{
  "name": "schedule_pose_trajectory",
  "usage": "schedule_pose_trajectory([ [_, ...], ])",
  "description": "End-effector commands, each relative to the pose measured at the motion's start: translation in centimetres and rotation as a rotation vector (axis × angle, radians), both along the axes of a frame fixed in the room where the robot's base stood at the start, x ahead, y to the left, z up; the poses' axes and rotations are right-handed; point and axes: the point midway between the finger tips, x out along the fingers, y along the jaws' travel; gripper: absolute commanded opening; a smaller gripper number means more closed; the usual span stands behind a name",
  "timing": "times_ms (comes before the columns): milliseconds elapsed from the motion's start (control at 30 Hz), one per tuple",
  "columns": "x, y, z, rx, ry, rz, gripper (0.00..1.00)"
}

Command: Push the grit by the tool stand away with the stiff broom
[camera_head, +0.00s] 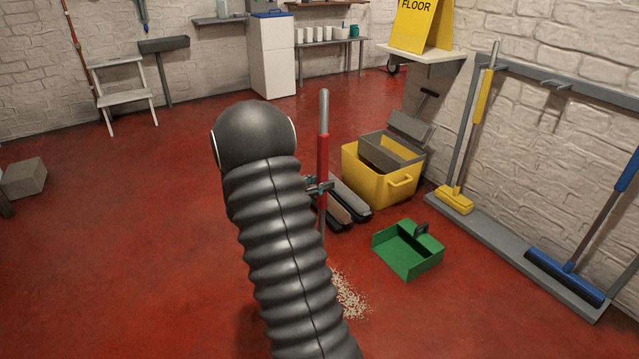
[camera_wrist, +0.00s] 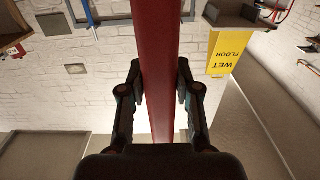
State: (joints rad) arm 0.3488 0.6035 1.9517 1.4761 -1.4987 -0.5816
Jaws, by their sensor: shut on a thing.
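My gripper (camera_head: 318,186) is shut on the red handle (camera_head: 323,155) of a broom with a grey upper end. The handle stands nearly upright. In the wrist view the red handle (camera_wrist: 158,60) runs between the two dark fingers of my gripper (camera_wrist: 158,92). The broom's lower end is hidden behind my arm, so I cannot tell whether it touches the floor. Pale grit (camera_head: 349,296) lies scattered on the red floor, partly covered by my arm. A grey tool stand (camera_head: 490,250) runs along the right wall, holding a yellow broom (camera_head: 455,199) and a blue broom (camera_head: 565,277).
A green dustpan (camera_head: 408,250) lies right of the grit. Behind it stands a yellow bucket (camera_head: 377,180). A white step stool (camera_head: 124,92) stands at back left. The floor at left is mostly clear.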

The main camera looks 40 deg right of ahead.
Motion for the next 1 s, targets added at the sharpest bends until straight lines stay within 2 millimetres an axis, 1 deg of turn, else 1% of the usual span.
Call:
schedule_pose_trajectory([
  [167,-0.3,-0.9,-0.2,0.005,0.002,-0.003,0.00],
  [500,-1.1,-4.1,-0.2,0.005,0.004,-0.003,0.00],
  [633,-1.4,-5.0,-0.2,0.005,0.003,-0.004,0.00],
  [767,-1.4,-5.4,-0.2,0.004,0.003,-0.001,0.00],
  [1000,-1.4,-5.4,0.0,0.003,0.002,-0.001,0.00],
])
